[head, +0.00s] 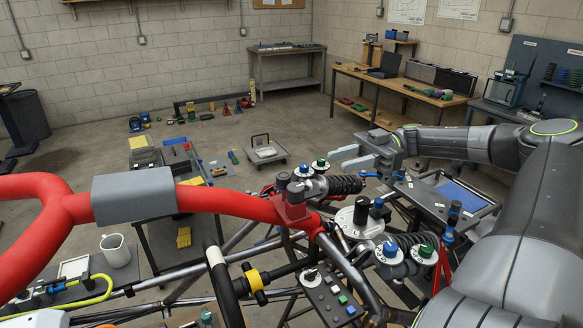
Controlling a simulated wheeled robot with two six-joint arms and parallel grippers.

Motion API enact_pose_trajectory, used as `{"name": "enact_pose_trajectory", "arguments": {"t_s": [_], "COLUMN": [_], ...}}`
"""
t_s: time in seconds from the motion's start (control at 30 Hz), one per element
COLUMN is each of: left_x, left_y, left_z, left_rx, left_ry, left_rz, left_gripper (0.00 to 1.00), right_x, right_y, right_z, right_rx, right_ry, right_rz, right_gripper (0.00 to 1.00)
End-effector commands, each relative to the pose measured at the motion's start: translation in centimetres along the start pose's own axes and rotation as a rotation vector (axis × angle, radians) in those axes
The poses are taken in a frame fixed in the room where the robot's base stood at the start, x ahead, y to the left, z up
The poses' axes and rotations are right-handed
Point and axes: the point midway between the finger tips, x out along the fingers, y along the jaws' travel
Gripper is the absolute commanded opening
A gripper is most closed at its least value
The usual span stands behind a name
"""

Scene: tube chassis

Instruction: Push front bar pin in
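A red front bar (225,200) crosses from the left to a red bracket (291,208) near the middle. A grey sleeve (135,195) wraps the bar. A dark grey pin-like cap (283,181) stands at the top of the bracket; I cannot tell for sure that it is the bar pin, or how deep it sits. My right gripper (344,158) comes in from the right, behind and to the right of the bracket. Its two grey fingers point left and are apart, with nothing between them. It looks clear of the bar. My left gripper is out of view.
Dark shock absorbers (334,185) with blue and green knobs stand close to the bracket, below the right gripper. A black tray with a blue mat (462,193) lies right. A small switch panel (333,297) is at the lower middle.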

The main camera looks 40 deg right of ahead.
Motion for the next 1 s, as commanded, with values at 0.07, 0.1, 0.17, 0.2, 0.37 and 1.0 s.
{"name": "enact_pose_trajectory", "arguments": {"t_s": [0.07,0.1,0.17,0.2,0.37,1.0], "left_x": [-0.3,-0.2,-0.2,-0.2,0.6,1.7], "left_y": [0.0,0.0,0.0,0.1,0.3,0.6], "left_z": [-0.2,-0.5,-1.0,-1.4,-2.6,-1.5], "left_rx": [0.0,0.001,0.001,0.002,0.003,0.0], "left_ry": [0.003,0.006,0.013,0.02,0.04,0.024], "left_rz": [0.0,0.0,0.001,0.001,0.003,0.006], "left_gripper": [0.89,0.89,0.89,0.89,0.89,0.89], "right_x": [1.5,2.3,3.4,4.2,7.3,12.4], "right_y": [-0.1,-0.1,-0.1,-0.1,-0.1,0.0], "right_z": [-0.1,-0.1,-0.1,-0.1,0.1,0.0], "right_rx": [-0.001,-0.002,-0.002,-0.001,-0.005,-0.001], "right_ry": [0.002,0.003,0.003,0.003,0.005,0.001], "right_rz": [-0.004,-0.005,-0.004,-0.005,-0.004,0.0], "right_gripper": [0.33,0.33,0.33,0.33,0.33,0.33]}}
